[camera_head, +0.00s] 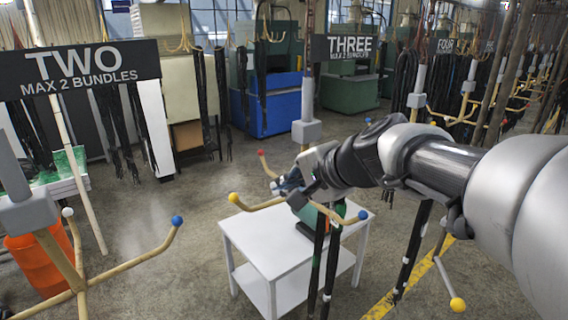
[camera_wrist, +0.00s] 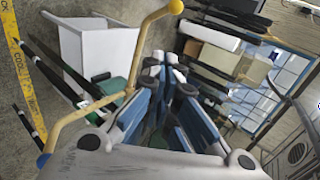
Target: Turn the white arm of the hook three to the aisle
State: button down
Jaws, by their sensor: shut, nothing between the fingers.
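Hook three hangs under the THREE sign (camera_head: 350,48), with a pale post (camera_head: 308,98) and grey hub (camera_head: 306,131). Its red-tipped (camera_head: 261,152), yellow-tipped (camera_head: 233,198) and blue-tipped (camera_head: 363,215) arms show in the head view. I cannot make out a white tip on it; my arm covers part of the hook. My gripper (camera_head: 284,184) is at the hook, behind the yellow-tipped arm. In the wrist view my gripper (camera_wrist: 172,92) is shut and empty, its fingers beside the yellow-tipped arm (camera_wrist: 150,30). The blue tip (camera_wrist: 42,160) is at lower left.
Dark hoses (camera_head: 317,265) hang near the blue-tipped arm. A white table (camera_head: 262,242) stands below. Hook two, with white (camera_head: 67,212) and blue (camera_head: 178,221) tips, is at left. Another yellow tip (camera_head: 457,305) is at lower right. Open floor lies left of the table.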

jog(key=s+d+b, duration=0.4)
jog(key=s+d, duration=0.3)
jog(key=s, duration=0.2)
jog(key=shift+s, duration=0.4)
jog(key=shift+f, duration=0.1)
jog(key=s+d+f+n+g+h+b, duration=0.1)
jog(key=s+f+b, duration=0.5)
jog(key=f, duration=0.7)
jog(key=s+d+f+n+g+h+b, duration=0.1)
jog(key=s+f+n+b, duration=0.5)
jog(key=f, duration=0.8)
jog(key=s+d+f+n+g+h+b, duration=0.2)
jog(key=s+f+b, duration=0.5)
jog(key=f+b, duration=0.4)
notch_tip(320, 180, down, 2)
jog(key=shift+d+f+n+h, duration=0.25)
jog(key=shift+d+n+h, duration=0.1)
jog(key=shift+n+h, duration=0.7)
jog(key=shift+r, duration=0.15)
